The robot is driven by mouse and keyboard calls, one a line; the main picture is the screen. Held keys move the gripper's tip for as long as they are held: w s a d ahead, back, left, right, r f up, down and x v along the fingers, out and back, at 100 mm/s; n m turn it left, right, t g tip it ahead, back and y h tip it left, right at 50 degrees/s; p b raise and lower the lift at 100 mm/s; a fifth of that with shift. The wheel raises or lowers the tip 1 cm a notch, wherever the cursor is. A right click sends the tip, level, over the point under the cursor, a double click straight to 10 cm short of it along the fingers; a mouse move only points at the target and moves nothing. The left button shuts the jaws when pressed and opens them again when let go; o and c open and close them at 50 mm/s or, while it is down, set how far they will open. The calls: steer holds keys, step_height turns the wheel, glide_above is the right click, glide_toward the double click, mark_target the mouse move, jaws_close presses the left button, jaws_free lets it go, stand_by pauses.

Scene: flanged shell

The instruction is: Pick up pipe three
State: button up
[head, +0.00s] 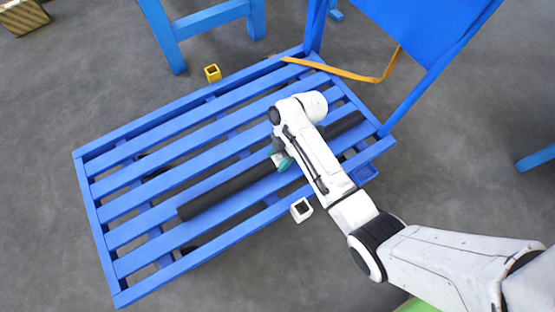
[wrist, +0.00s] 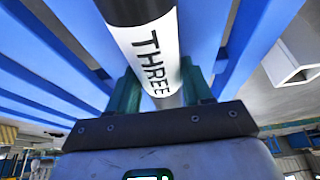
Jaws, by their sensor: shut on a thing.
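Pipe three is a long dark pipe (head: 230,190) that lies lengthwise over a blue slatted pallet (head: 90,205) in the head view. In the wrist view the pipe (wrist: 150,48) has a white band lettered "THREE". My gripper (wrist: 162,92) has its two green fingers on either side of the pipe at the band, shut on it. In the head view my gripper (head: 283,158) is at about the middle of the pipe, and my arm hides part of it. I cannot tell whether the pipe is clear of the slats.
A yellow square tube piece (head: 212,73) is on the floor behind the pallet. A white square tube piece (head: 301,210) is by its front edge. Grey floor lies open at left.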

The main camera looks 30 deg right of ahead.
jaws_close()
stand_by(0.3)
